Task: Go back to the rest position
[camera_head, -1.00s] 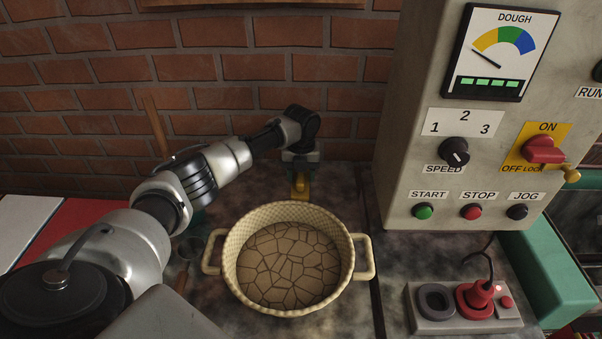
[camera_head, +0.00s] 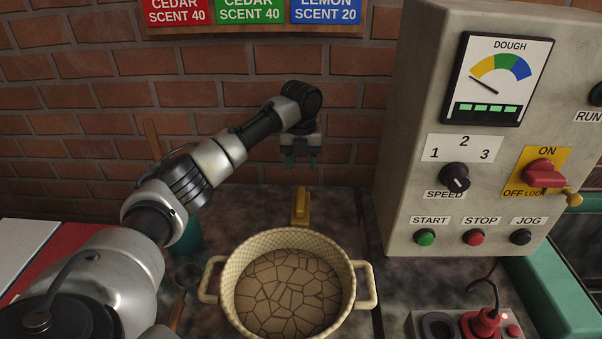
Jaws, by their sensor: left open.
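My left gripper (camera_head: 301,162) hangs open and empty at the end of my left arm, in front of the brick wall. It points down, above and apart from a yellow lever-like piece (camera_head: 301,207) on the dark counter. A cream woven-pattern basin (camera_head: 237,275) with two side handles stands on the counter below it, with a brown cracked surface inside. My right gripper is not in the view.
A grey control panel (camera_head: 400,170) with a dough gauge (camera_head: 497,78), speed knob (camera_head: 454,177) and buttons stands at the right. A socket box with a red plug (camera_head: 482,322) is below it. A green cup-like thing (camera_head: 189,238) stands partly behind my arm. Scent signs hang on the wall (camera_head: 255,9).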

